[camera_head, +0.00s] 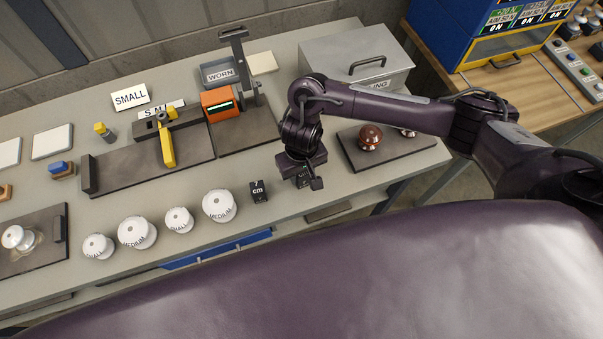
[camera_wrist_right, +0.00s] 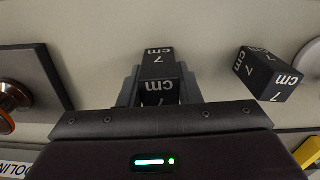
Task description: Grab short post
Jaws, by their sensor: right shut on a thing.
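My right gripper (camera_head: 312,183) is low over the front part of the grey table, pointing down. It is shut on a black block post marked "7 cm" (camera_wrist_right: 158,66), which shows between its two fingers in the right wrist view. In the head view this post (camera_head: 302,181) is mostly hidden by the gripper. A second black post marked "7 cm" (camera_head: 258,191) stands free to the left, and it also shows in the right wrist view (camera_wrist_right: 267,74). I cannot tell whether the held post is touching the table. My left gripper is not in view.
White insulators marked small and medium (camera_head: 220,205) stand in a row left of the free post. A dark board with a brown insulator (camera_head: 370,137) lies to the right. A grey lidded box (camera_head: 357,57) stands behind. A dark fixture with a yellow lever (camera_head: 167,146) is at centre left.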

